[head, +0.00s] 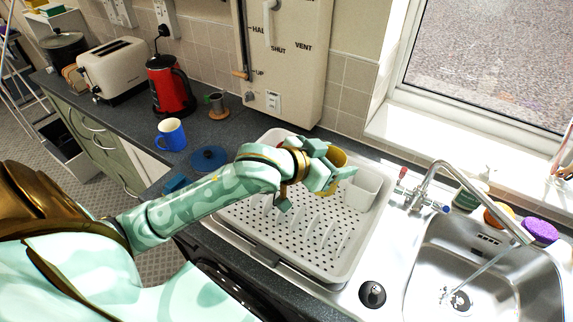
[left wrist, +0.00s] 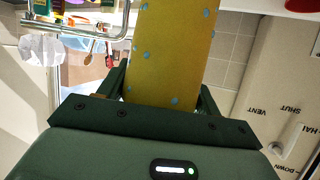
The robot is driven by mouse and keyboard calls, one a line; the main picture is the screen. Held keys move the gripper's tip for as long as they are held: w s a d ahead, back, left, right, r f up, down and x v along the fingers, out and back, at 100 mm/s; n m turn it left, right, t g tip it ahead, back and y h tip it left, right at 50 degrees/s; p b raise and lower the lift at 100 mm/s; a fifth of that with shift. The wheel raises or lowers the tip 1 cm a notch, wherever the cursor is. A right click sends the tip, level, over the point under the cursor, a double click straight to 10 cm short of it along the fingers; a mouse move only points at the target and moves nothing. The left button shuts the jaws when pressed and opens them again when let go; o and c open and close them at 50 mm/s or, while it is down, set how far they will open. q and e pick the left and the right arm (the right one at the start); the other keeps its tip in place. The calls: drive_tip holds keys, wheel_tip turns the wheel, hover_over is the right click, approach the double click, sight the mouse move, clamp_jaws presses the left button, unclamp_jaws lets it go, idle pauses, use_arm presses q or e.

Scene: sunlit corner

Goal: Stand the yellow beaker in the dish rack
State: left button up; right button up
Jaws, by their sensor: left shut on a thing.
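The yellow beaker (left wrist: 172,50), with pale blue spots, fills the middle of the left wrist view between my gripper's fingers. In the head view a small part of the yellow beaker (head: 338,157) shows behind the fingers of my left gripper (head: 335,174), which is shut on it. The gripper is over the back part of the grey dish rack (head: 345,268), near its cutlery cup (head: 362,188). The rack has a perforated floor and several upright prongs. My forearm hides its left part. Whether the beaker touches the rack is hidden. My right gripper is not in view.
The sink (head: 500,270) with a running tap (head: 450,175) is to the right of the rack. A blue mug (head: 171,135), a dark blue lid-like disc (head: 209,158), a red kettle (head: 170,88) and a toaster (head: 113,70) stand on the counter to the left.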

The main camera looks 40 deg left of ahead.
use_arm(q)
drive_tip(key=shift+w+f, duration=0.2)
drive_tip(key=shift+w, duration=0.1)
drive_tip(key=w+a+f+b, duration=0.5)
drive_tip(key=w+a+f, duration=0.2)
drive_tip(key=w+f, duration=0.4)
drive_tip(key=shift+f+b, duration=0.3)
drive_tip(key=shift+f, duration=0.45)
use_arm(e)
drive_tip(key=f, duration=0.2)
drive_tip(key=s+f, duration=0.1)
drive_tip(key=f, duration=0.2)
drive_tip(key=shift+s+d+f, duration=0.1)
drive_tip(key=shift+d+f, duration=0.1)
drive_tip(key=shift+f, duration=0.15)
use_arm(q)
drive_tip(key=shift+w, duration=0.1)
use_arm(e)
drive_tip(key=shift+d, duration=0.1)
use_arm(q)
drive_tip(key=shift+f, duration=0.65)
drive_tip(key=o, duration=1)
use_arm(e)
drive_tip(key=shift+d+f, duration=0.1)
